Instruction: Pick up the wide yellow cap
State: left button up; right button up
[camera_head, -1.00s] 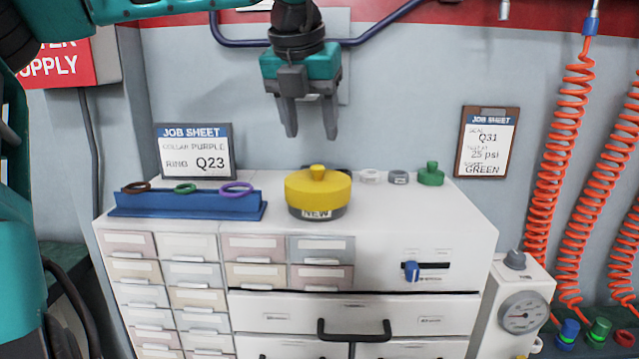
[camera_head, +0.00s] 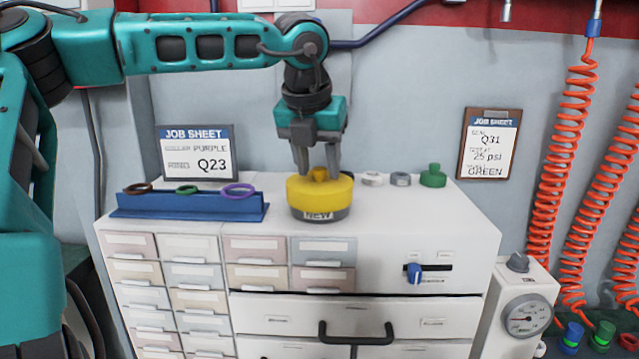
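The wide yellow cap (camera_head: 319,194) sits on a grey base marked "NEW" on top of the white cabinet. It has a small yellow knob in its middle. My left gripper (camera_head: 318,172) is right above the cap, pointing down, with its two fingers apart on either side of the knob. The fingertips are at about the height of the cap's top; whether they touch it I cannot tell. My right gripper is not in view.
A blue rack (camera_head: 190,207) with brown, green and purple rings stands left of the cap. Small grey parts (camera_head: 400,179) and a green cap (camera_head: 433,176) stand behind right. Job sheets (camera_head: 196,152) are at the back.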

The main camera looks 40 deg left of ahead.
aim_at(318, 170)
pick_arm(q)
grip_shut()
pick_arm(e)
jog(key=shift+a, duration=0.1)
pick_arm(q)
notch_tip(318, 170, up, 20)
jog(key=p, duration=0.4)
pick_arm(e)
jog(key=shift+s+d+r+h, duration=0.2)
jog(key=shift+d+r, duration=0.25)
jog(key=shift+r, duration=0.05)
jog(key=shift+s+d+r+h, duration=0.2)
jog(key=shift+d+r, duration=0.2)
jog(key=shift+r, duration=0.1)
